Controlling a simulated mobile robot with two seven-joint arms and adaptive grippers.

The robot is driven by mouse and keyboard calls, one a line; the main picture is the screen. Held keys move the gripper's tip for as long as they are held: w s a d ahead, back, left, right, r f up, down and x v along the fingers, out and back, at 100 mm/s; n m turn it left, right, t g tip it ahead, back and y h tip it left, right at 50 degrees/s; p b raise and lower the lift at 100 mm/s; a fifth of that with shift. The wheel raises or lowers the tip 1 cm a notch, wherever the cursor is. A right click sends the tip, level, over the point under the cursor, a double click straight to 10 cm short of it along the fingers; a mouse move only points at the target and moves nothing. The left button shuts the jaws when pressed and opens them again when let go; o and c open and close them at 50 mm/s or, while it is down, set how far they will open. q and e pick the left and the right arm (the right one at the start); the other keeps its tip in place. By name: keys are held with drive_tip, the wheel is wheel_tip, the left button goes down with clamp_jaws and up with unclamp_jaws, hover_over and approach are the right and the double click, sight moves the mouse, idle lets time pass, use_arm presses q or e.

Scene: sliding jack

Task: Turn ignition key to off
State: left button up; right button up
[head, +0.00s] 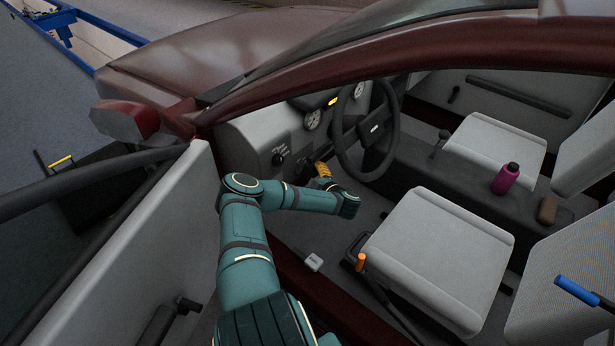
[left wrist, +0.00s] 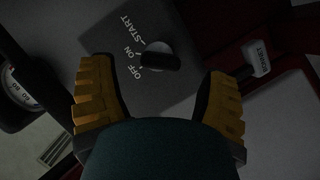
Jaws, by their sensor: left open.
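The ignition key (left wrist: 155,57) is a dark grip on a round silver base, set in a dark panel marked OFF, ON and START in the left wrist view. Its grip lies roughly level in that picture, its left end close to the ON and OFF marks; I cannot tell which one it points at. My left gripper (left wrist: 156,82) is open, its yellow fingers spread on either side of the key, with no clear contact. In the head view the left gripper (head: 322,172) is at the lower dashboard, below the steering wheel. My right gripper is not in view.
The steering wheel (head: 365,130) is just above and right of my left gripper. A BONNET lever (left wrist: 260,58) sits close to the right finger. The open car door (head: 130,245) stands left of my arm. The driver's seat (head: 437,255) and a magenta bottle (head: 506,179) are further right.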

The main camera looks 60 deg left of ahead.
sight(310, 176)
use_arm(q)
drive_tip(key=shift+b+x, duration=0.35)
drive_tip(key=shift+x, duration=1.6)
drive_tip(key=c, duration=1.2)
